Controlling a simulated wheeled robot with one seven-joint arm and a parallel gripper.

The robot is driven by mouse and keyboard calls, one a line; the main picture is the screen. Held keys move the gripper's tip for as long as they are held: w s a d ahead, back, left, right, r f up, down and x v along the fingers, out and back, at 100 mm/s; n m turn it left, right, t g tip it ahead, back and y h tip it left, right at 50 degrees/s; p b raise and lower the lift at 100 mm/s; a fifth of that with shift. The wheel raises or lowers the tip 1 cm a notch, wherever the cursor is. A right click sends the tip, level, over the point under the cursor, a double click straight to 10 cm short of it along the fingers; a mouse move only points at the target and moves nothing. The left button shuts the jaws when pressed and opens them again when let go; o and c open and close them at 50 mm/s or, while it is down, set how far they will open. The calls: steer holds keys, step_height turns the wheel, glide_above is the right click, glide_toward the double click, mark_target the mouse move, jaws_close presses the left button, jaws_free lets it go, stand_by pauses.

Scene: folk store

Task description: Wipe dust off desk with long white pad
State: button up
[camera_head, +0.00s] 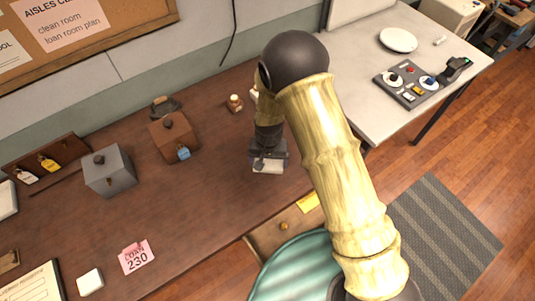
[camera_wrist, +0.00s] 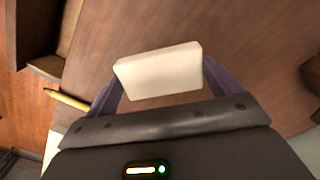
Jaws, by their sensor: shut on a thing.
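My gripper (camera_head: 268,157) is over the right part of the brown wooden desk (camera_head: 220,205), pointing down. It is shut on a white pad (camera_head: 268,168). In the wrist view the pad (camera_wrist: 158,71) sits crosswise between the two dark fingers of my gripper (camera_wrist: 162,84). The pad is low over the desk top; I cannot tell whether it touches the wood. No dust stands out on the bare desk in either view. My arm hides part of the desk's right end.
A shorter white block (camera_head: 90,282) and a pink tag (camera_head: 136,257) lie front left. A grey box (camera_head: 109,171), a brown box (camera_head: 173,138) and a small jar (camera_head: 235,103) stand farther back. An open drawer (camera_head: 275,240) juts from the front. The desk's middle is clear.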

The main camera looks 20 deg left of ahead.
steer(key=shift+s+a+r+p, duration=0.15)
steer(key=shift+r+p, duration=0.15)
steer(key=shift+r, duration=0.35)
steer(key=shift+s+d+r+p, duration=0.15)
steer(key=shift+r+p, duration=0.15)
steer(key=shift+r, duration=0.3)
steer(key=shift+w+f, duration=0.1)
steer(key=shift+w, duration=0.05)
